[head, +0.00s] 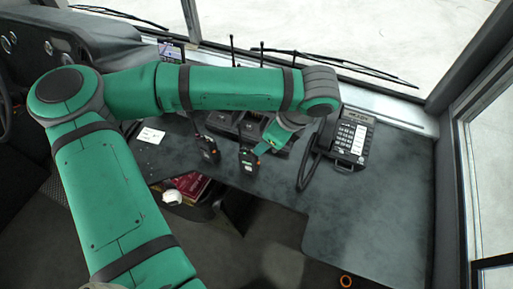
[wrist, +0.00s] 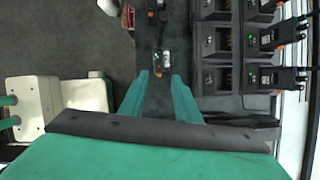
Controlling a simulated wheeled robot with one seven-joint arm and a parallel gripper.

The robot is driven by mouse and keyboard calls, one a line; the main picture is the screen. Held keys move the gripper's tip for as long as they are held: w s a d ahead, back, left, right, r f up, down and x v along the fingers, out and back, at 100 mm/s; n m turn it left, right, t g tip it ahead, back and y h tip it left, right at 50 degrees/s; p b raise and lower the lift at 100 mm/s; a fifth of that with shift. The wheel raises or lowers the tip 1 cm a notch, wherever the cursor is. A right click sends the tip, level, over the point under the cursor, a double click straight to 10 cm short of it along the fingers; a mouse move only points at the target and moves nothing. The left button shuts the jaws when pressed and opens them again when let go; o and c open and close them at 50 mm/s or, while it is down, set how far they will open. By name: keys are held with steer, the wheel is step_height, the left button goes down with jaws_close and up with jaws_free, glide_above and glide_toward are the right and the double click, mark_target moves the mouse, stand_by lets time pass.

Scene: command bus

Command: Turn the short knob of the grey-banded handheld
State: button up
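Two handhelds stand on the dark counter: one left (head: 207,148), one right (head: 249,158) beside my gripper (head: 263,146). In the wrist view, my gripper (wrist: 161,76) has its two teal fingers apart with nothing held between them. A handheld with a pale face (wrist: 163,60) shows just beyond the fingertips, roughly centred between them. The other loose handheld (wrist: 162,14) is farther up that view. Several more handhelds, such as one at the right (wrist: 278,78), sit in chargers. The grey band and the short knob are too small to make out on any handheld.
A row of black chargers (wrist: 218,77) lies close to the right of my fingers. A desk phone (head: 353,138) with a corded handset (head: 325,132) stands to the right. A white card (head: 151,135) lies at the left. The counter's right part (head: 370,215) is clear.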

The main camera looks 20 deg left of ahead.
steer(key=shift+x, duration=3.15)
steer(key=shift+d, duration=0.1)
jaws_close()
